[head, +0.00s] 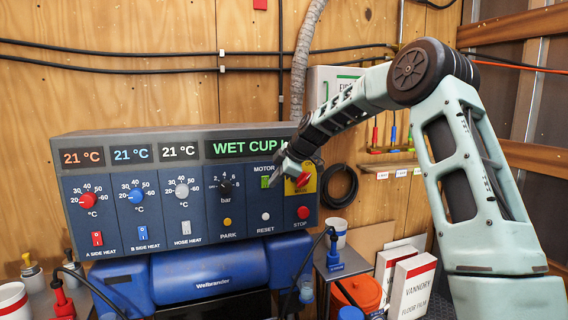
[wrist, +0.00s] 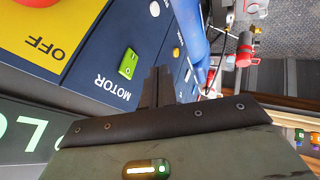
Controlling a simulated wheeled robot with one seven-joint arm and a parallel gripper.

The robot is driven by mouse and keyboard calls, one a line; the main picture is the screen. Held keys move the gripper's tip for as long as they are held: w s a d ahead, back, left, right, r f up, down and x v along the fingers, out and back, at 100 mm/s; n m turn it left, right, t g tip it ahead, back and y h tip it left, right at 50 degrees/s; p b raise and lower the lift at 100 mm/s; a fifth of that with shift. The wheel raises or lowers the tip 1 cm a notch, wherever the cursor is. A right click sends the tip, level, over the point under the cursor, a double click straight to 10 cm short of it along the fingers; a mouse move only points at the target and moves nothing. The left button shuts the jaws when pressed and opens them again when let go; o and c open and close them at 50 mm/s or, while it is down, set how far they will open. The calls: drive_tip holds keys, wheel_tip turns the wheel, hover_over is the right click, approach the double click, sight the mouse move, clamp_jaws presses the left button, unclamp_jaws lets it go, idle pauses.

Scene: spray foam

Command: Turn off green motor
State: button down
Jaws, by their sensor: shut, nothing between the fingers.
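The green motor switch (head: 265,182) sits under the MOTOR label on the blue control panel. In the wrist view the switch (wrist: 128,63) is a small green rocker, fully visible beside the upside-down MOTOR label (wrist: 113,87). My gripper (head: 275,181) is shut and empty, close in front of the panel by the switch. In the wrist view its dark fingertips (wrist: 158,72) appear just right of the switch, with a gap in the picture. I cannot tell how far they are from the panel surface.
A yellow OFF plate (head: 311,171) with a red knob (head: 303,180) is right beside the motor switch. A white RESET button (head: 265,216) and red STOP button (head: 303,212) are below. The pressure dial (head: 225,188) is to the left.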

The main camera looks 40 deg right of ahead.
sight(262, 184)
drive_tip(key=shift+w+d+p, duration=0.25)
drive_tip(key=shift+w+p, duration=0.35)
drive_tip(key=shift+w, duration=0.5)
drive_tip(key=shift+w+d+p, duration=0.2)
drive_tip(key=shift+w+p, duration=0.4)
drive_tip(key=shift+w, duration=0.45)
drive_tip(key=shift+w+r+g+p, duration=0.3)
drive_tip(key=shift+w+g+p, duration=0.1)
drive_tip(key=shift+p, duration=0.75)
drive_tip(key=shift+d+f+b, duration=0.1)
drive_tip(key=shift+f+b, duration=0.2)
drive_tip(key=shift+s, duration=0.1)
drive_tip(key=shift+r, duration=0.15)
